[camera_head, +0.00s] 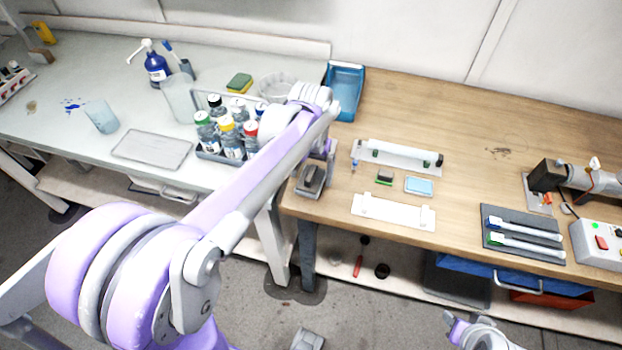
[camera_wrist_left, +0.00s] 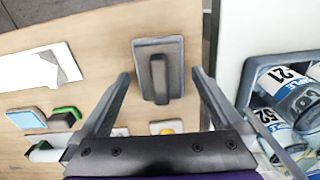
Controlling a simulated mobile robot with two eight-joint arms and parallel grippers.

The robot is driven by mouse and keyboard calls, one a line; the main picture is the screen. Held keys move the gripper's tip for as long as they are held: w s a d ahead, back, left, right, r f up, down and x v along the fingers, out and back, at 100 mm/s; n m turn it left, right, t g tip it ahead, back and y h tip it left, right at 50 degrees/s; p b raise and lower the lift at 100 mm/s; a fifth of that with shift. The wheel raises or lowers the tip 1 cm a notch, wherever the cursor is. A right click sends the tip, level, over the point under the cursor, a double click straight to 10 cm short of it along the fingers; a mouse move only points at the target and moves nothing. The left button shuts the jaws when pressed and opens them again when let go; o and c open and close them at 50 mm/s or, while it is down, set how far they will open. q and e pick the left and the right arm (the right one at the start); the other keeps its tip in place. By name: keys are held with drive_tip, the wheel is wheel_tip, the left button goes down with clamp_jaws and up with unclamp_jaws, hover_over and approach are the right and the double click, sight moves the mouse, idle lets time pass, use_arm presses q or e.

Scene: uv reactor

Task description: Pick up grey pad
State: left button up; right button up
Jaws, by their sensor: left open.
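The grey pad (camera_head: 308,187) lies on the wooden table near its left front edge, with a dark raised handle on top. In the left wrist view the grey pad (camera_wrist_left: 176,52) is seen from above, with its handle upright in the picture. My left gripper (camera_head: 325,152) is just above and behind the pad in the head view. In the wrist view its two fingers (camera_wrist_left: 161,76) are spread on either side of the handle, with nothing held. Part of my right arm shows at the bottom of the head view; its fingers are not clear.
A white plate (camera_head: 393,213), a blue sponge (camera_head: 419,186) and a dark green-edged block (camera_head: 384,177) lie right of the pad. A bottle rack (camera_head: 208,155) stands on the left bench. A blue tray (camera_head: 347,82) is behind. Pens lie on a dark mat (camera_head: 524,254).

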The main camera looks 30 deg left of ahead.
sight(311, 172)
use_arm(q)
drive_tip(key=c, duration=1.3)
drive_tip(key=shift+o, duration=0.2)
wheel_tip(311, 172, up, 10)
drive_tip(key=shift+r+p, duration=0.1)
drive_tip(key=shift+p, duration=0.25)
